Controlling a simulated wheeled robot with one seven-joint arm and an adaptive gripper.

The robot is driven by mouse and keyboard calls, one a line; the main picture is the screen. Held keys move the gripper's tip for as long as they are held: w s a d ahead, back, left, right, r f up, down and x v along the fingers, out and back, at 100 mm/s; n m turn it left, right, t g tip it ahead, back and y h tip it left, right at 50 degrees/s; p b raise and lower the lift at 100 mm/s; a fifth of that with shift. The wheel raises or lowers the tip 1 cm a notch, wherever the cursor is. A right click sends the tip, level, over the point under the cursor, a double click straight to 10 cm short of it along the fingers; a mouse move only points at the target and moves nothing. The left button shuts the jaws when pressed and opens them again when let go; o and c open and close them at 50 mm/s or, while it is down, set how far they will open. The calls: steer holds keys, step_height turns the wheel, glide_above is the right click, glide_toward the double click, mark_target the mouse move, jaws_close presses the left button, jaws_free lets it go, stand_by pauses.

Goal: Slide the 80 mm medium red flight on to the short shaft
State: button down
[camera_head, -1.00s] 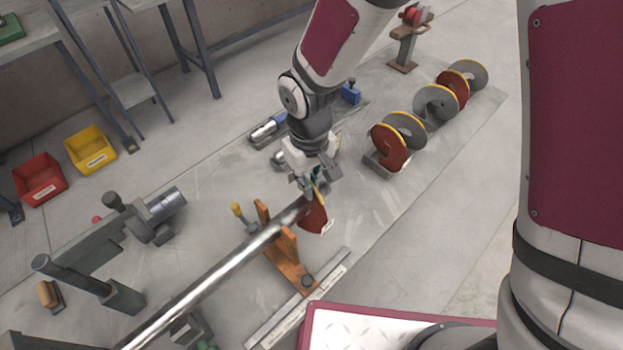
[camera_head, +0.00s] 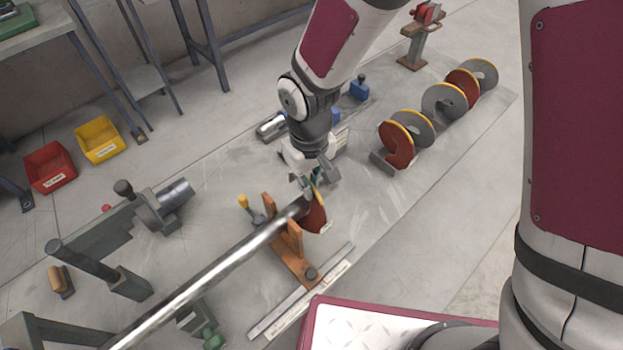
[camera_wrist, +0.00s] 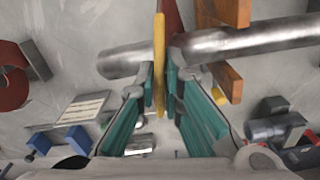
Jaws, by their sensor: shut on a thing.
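A red flight with a yellow rim (camera_head: 317,214) is upright and held edge-on in my gripper (camera_head: 312,186). The wrist view shows its yellow rim (camera_wrist: 159,65) between the teal finger pads. The steel shaft (camera_head: 215,270) runs diagonally through the orange bracket (camera_head: 291,254), and its upper end is at the flight. In the wrist view the shaft (camera_wrist: 250,40) meets the flight from the right. A steel cylinder section (camera_wrist: 125,60) shows left of the flight, roughly in line with it. The flight's bore is hidden, so I cannot tell how far the shaft passes through.
Several red and grey flights (camera_head: 396,146) stand on a rack to the right. A yellow bin (camera_head: 98,140) and a red bin (camera_head: 50,167) sit at the left. A grey clamp fixture (camera_head: 165,207) stands left of the shaft. A flat metal bar (camera_head: 300,290) lies at the front.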

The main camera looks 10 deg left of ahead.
steer(key=shift+s+a+p, duration=0.4)
steer(key=shift+s+a, duration=0.5)
steer(key=shift+s, duration=0.25)
steer(key=c, duration=1.6)
jaws_free()
steer(key=shift+c, duration=0.2)
step_height(320, 180, up, 12)
